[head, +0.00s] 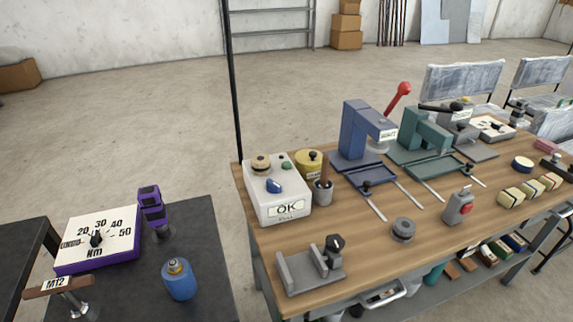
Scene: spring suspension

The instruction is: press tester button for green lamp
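A white box (262,208) labelled "OK", with a smaller word under it that is hard to read, stands at the left end of the wooden workbench. It looks like the tester. On its top are a blue part (274,186), a small green part (286,166) and a round tan-topped part (261,164). I cannot tell which of these is the button or the lamp, or whether any is lit. A grey box with a red button (466,208) stands upright farther right on the bench. Neither of my grippers is in view.
Blue (356,130) and teal (421,130) presses stand at the back of the wooden bench (350,245). A grey fixture (308,272) sits at its front left. A dark table at left holds a torque dial box (98,240) and a blue canister (179,281).

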